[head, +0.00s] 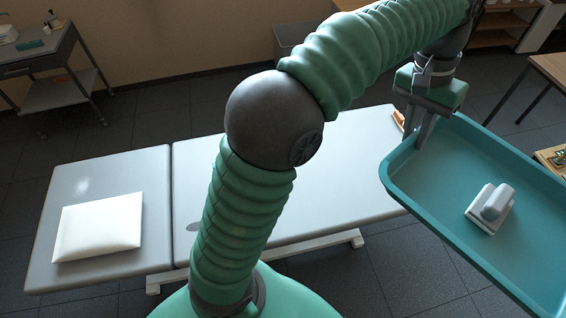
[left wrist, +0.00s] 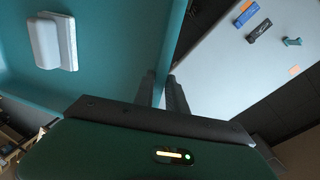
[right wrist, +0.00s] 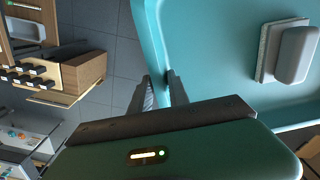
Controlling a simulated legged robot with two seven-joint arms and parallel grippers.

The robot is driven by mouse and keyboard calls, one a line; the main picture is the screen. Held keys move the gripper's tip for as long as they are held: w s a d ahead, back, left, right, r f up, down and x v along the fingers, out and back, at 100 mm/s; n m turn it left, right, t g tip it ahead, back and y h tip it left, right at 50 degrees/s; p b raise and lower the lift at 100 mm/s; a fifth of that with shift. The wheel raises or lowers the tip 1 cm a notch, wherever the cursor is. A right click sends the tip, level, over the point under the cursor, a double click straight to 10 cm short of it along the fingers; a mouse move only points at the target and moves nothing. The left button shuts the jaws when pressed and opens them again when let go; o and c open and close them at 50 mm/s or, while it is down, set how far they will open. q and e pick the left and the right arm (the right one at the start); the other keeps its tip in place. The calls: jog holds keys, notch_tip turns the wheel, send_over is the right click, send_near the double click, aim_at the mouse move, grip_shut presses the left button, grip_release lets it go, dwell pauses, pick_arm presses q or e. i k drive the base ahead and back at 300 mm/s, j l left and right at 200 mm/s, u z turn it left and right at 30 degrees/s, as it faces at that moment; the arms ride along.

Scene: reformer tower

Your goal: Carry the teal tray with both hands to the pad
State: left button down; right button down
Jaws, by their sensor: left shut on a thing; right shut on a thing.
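The teal tray (head: 470,165) is held up in the air at the right of the head view. A white and grey block-like item (head: 490,207) lies on its floor. My left gripper (head: 425,128) is shut on the tray's rim near its far left corner. In the left wrist view my left gripper (left wrist: 165,92) has a finger on each side of the rim. In the right wrist view my right gripper (right wrist: 163,90) is shut on another part of the rim; it is outside the head view.
A grey treatment table (head: 330,180) with a white pillow (head: 98,226) stands below and left of the tray. Small items (left wrist: 262,30) lie on a pale surface in the left wrist view. A wheeled cart (head: 60,85) stands far left. A wooden table (head: 550,68) is at the right.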

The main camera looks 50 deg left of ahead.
aim_at(308, 184)
jog(key=i+u, duration=0.15)
jog(key=u, duration=0.35)
jog(key=i+u, duration=0.2)
jog(key=u, duration=0.25)
jog(key=i+l+u, duration=0.15)
jog(key=u, duration=0.35)
jog(key=i+u, duration=0.25)
jog(key=i, duration=0.15)
